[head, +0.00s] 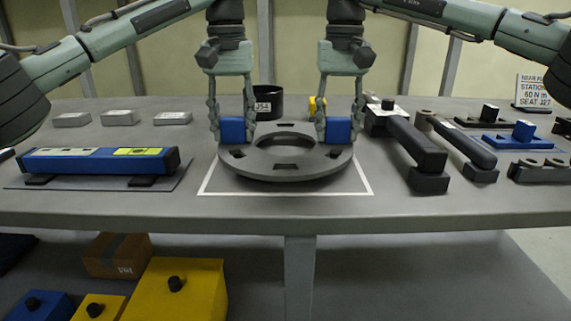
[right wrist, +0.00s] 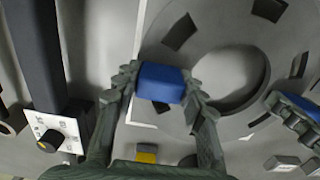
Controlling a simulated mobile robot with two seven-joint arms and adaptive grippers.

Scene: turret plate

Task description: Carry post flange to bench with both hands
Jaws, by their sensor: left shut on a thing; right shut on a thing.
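The post flange (head: 286,165), a grey ring with a large central hole and dark slots, sits on or just above the bench (head: 120,205), within a white outlined square. I cannot tell whether it touches the bench. It has two blue grip blocks. My left gripper (head: 232,131) is shut on the left blue block, and my right gripper (head: 339,131) is shut on the right blue block. In the right wrist view, my right gripper (right wrist: 160,85) has its fingers on both sides of the blue block, with the flange (right wrist: 200,50) beside it.
A blue level (head: 95,163) lies on a mat at left. Torque tools (head: 410,140) lie close on the right. A black cup (head: 265,103) stands behind the flange. Small grey blocks (head: 120,117) lie at back left. Yellow cases (head: 175,290) stand below the bench.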

